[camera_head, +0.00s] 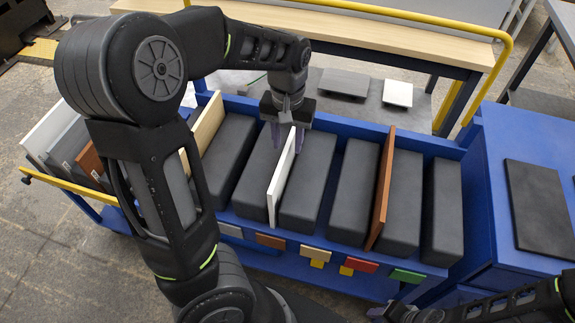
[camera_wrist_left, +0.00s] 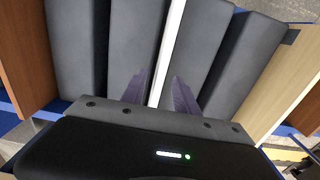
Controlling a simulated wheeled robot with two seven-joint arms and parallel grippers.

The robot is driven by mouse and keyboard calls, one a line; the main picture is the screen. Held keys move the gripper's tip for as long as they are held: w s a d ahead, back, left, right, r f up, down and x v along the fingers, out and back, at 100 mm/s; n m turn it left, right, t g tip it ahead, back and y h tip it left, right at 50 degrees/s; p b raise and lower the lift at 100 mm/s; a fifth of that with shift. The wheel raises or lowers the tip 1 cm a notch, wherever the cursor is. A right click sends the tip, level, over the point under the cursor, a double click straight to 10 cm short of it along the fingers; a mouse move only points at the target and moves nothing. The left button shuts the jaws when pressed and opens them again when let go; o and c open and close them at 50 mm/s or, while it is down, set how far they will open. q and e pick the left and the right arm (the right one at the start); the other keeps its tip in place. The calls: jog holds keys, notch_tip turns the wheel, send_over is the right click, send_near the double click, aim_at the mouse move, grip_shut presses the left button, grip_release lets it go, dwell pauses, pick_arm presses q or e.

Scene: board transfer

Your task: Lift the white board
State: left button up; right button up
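The white board (camera_head: 281,178) stands on edge between dark grey padded blocks in the blue cart. It also shows in the left wrist view (camera_wrist_left: 171,50) as a thin white edge. My left gripper (camera_head: 287,145) is over the board's far upper end, pointing down. In the left wrist view its two fingers (camera_wrist_left: 162,85) are apart, one on each side of the board, with narrow gaps visible. My right gripper (camera_head: 390,312) is partly in view at the bottom right, away from the board; its fingers are too unclear to read.
A brown board (camera_head: 382,190) stands to the right and a light wood board (camera_head: 207,124) to the left in the cart. More boards (camera_head: 48,130) lean at far left. A wooden-topped table (camera_head: 380,45) and yellow rail (camera_head: 420,18) are behind. A dark pad (camera_head: 538,205) lies at right.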

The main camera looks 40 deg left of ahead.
aim_at(288, 156)
pick_arm(q)
jog(key=shift+s+d+f, duration=0.1)
jog(key=shift+s+f, duration=0.05)
jog(key=shift+f, duration=2.5)
jog(key=shift+c, duration=0.6)
grip_shut()
